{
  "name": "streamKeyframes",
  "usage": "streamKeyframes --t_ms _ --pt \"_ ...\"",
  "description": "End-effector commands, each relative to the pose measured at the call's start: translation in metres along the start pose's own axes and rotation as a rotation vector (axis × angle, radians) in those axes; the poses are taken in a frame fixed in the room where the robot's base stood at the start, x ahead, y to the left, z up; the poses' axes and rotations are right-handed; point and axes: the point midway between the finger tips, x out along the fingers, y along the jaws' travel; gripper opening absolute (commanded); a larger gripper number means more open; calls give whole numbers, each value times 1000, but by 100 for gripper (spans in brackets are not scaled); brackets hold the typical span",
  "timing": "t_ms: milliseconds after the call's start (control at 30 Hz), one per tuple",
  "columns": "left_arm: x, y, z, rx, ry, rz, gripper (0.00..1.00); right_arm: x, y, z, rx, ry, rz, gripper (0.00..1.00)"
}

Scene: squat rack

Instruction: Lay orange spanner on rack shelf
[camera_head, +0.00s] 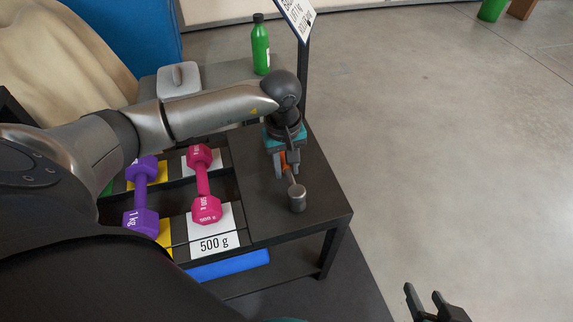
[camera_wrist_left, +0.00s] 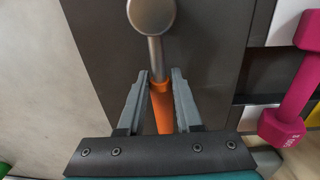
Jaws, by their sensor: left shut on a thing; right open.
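The orange-handled tool has a grey metal shaft and a cylindrical grey head (camera_head: 297,200), and looks more like a mallet than a spanner. My left gripper (camera_head: 284,170) is shut on its orange handle, over the bare dark right end of the rack shelf (camera_head: 262,215). In the left wrist view, the fingers (camera_wrist_left: 162,78) sit on both sides of the orange handle (camera_wrist_left: 162,108), with the head (camera_wrist_left: 151,14) pointing away from the gripper. I cannot tell whether the tool touches the shelf. My right gripper (camera_head: 424,298) is open and empty, low at the right over the floor.
A purple dumbbell (camera_head: 141,200) and a pink dumbbell (camera_head: 202,185) lie on the rack left of the tool. A green bottle (camera_head: 260,48), a grey kettlebell-like weight (camera_head: 178,80) and a sign post (camera_head: 303,80) stand behind. Open floor lies right.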

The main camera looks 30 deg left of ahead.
Motion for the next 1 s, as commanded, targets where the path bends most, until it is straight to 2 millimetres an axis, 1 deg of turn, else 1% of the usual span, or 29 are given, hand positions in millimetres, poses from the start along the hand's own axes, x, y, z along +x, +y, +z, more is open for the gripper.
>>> streamKeyframes --t_ms 433,467,500,733,767,1000 --pt "3 0 0 0 1 2 0 1 0 1 0 0 0 50" --pt "3 0 0 0 1 2 37 1 0 1 0 0 0 50" --pt "3 0 0 0 1 2 42 1 0 1 0 0 0 50" --pt "3 0 0 0 0 1 68 1 0 1 0 0 0 50" --pt "3 0 0 0 0 1 69 1 0 1 0 0 0 50" --pt "4 0 0 0 -1 -1 69 1 0 1 0 0 0 50"
